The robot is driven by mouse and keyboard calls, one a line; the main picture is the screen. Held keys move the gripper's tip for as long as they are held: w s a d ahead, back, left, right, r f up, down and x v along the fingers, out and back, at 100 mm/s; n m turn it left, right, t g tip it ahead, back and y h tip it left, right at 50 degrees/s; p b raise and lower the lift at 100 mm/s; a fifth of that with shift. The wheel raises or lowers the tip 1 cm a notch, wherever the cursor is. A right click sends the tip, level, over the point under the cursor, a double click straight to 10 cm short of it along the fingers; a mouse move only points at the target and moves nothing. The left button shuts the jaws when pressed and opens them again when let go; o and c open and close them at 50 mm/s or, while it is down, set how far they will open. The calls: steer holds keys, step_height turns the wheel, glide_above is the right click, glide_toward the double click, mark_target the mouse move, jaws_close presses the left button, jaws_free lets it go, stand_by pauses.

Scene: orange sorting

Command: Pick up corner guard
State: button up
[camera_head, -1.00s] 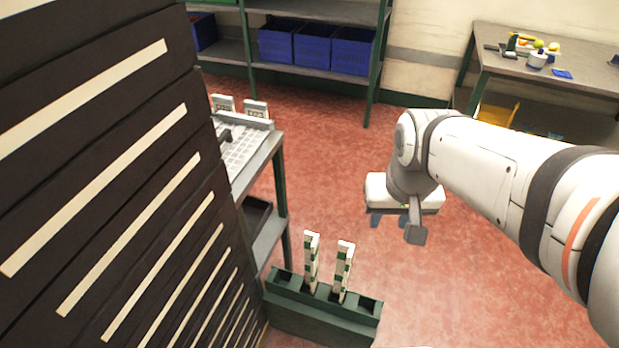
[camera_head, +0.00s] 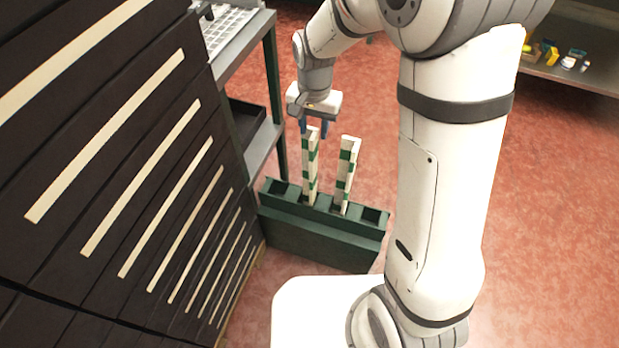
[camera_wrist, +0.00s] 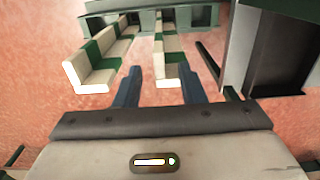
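Two corner guards, white with green bands, stand upright in slots of a dark green holder (camera_head: 320,240). In the head view, the left corner guard (camera_head: 310,170) is directly below my gripper (camera_head: 314,130), its top near the blue fingertips. The right corner guard (camera_head: 347,175) stands apart from the gripper. In the wrist view, my gripper (camera_wrist: 159,75) is open, and the end of one guard (camera_wrist: 168,72) shows between the two blue fingers, closer to the right one. The other guard (camera_wrist: 92,75), with an L-shaped end, lies left of the fingers. Contact cannot be told.
A dark slatted stack (camera_head: 120,170) with pale strips fills the left. A grey metal table with a lower shelf (camera_head: 262,145) stands behind the holder. The red floor (camera_head: 550,200) is open at the right. A shelf with small items (camera_head: 575,70) is at the upper right.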

mark_target(313, 148)
step_height(313, 148, down, 8)
steer(key=shift+r+b, duration=0.1)
steer(key=shift+b, duration=0.75)
steer(key=shift+c, duration=0.2)
jaws_close()
steer(key=shift+r, duration=0.1)
